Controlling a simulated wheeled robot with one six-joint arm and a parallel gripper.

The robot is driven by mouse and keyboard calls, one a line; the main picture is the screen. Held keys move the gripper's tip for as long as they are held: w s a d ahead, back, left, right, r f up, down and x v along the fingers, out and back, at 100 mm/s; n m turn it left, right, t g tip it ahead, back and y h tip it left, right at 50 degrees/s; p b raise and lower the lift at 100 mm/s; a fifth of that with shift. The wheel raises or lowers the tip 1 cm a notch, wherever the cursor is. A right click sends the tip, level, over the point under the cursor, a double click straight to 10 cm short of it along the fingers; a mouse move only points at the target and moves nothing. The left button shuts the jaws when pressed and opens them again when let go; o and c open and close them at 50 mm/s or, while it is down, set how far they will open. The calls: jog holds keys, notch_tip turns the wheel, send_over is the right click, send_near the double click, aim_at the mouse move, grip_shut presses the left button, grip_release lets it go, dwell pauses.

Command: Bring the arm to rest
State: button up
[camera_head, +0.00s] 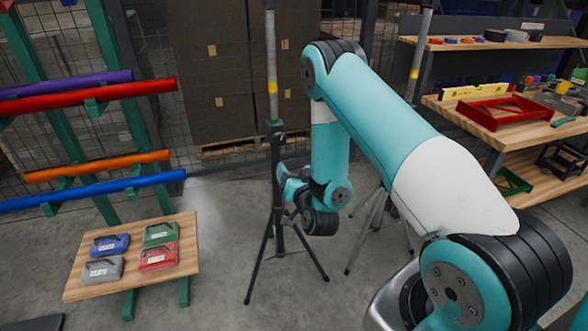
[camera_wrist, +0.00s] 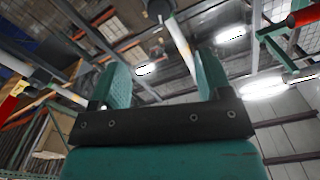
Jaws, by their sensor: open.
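My gripper (camera_wrist: 160,65) shows in the wrist view with its two teal fingers apart and nothing between them. Behind the fingers are roof beams and bright lamps, so it points upward. In the head view my arm rises from the lower right, bends at a high elbow and hangs down in the middle. Its wrist end is low, in line with a dark tripod stand. The gripper's fingers are too small to make out clearly there.
A small wooden table (camera_head: 75,291) at lower left bears blue, green, grey and red cases. A rack with coloured tubes (camera_head: 95,98) stands above it. A tripod stand (camera_head: 275,160) is close to my wrist. Shelves with a red tray (camera_head: 500,112) are at right.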

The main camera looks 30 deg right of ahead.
jog(key=shift+s+d, duration=0.1)
jog(key=shift+s, duration=0.1)
dwell(0.4)
jog(key=w+a+r+n+g+y+p, duration=0.25)
jog(key=a+r+y, duration=0.25)
jog(key=a+r, duration=0.25)
jog(key=s+a+r+n+g+y, duration=0.45)
jog(key=a+r, duration=0.35)
jog(key=a, duration=0.3)
jog(key=s+a+r+n+g+p, duration=0.1)
jog(key=s+r+g, duration=0.4)
jog(key=s, duration=0.8)
jog(key=s+a+r+n+g+p, duration=0.2)
jog(key=s+r+n+g, duration=0.3)
jog(key=s, duration=0.9)
jog(key=shift+a+r+n, duration=0.4)
jog(key=shift+r+n, duration=0.1)
jog(key=shift+r, duration=0.4)
